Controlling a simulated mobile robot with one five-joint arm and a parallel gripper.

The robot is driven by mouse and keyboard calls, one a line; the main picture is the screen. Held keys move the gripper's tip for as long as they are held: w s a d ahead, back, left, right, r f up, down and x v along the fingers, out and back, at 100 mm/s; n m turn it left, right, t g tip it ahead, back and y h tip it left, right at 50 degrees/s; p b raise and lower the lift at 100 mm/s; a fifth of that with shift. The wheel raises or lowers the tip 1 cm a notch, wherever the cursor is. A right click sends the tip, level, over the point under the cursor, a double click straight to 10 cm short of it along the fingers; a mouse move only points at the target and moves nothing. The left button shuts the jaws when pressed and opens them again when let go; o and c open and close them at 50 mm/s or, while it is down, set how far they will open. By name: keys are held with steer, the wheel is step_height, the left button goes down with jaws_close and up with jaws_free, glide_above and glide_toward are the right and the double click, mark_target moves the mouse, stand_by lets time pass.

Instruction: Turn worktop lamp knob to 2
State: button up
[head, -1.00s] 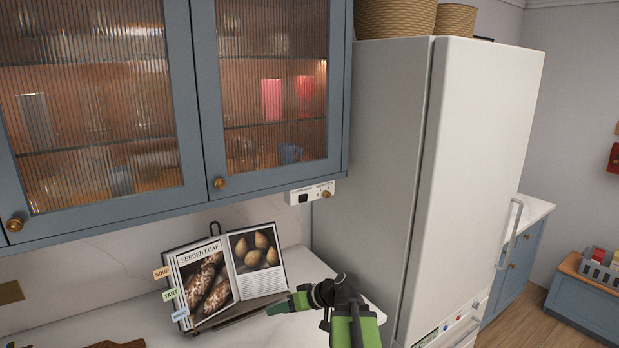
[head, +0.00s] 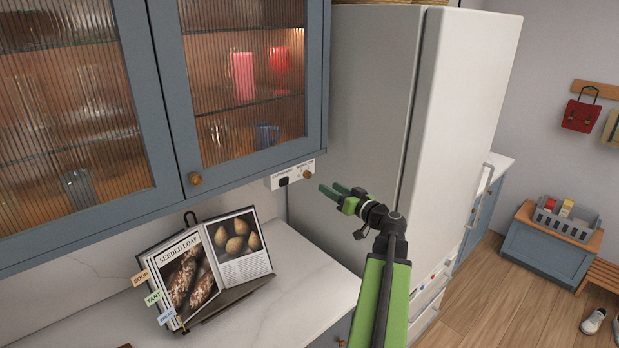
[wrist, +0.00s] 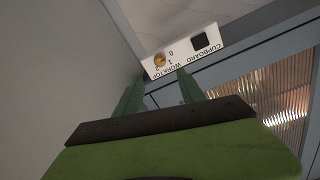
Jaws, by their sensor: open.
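The worktop lamp knob (head: 308,174) is a small round brass knob at the right end of a white switch panel (head: 292,174) under the wall cupboard. In the wrist view the knob (wrist: 159,60) shows upside down by the word WORKTOP, with marks 0, 1 and 2 around it. Its exact setting is too small to tell. My gripper (head: 333,190) is open and empty, to the right of the panel and a little below the knob. In the wrist view its green fingers (wrist: 158,92) point toward the knob, apart from it.
A black CUPBOARD switch (wrist: 200,41) sits on the same panel. The tall white fridge (head: 375,110) stands close on the right. The glazed blue cupboard (head: 240,155) is above left. A cookbook (head: 205,265) stands open on the white worktop (head: 305,270) below.

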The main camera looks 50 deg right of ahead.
mark_target(310, 175)
steer(key=w, duration=0.3)
steer(key=w+d, duration=0.1)
steer(key=w, duration=0.6)
steer(key=shift+w+d, duration=0.15)
steer(key=shift+w, duration=0.05)
jaws_close()
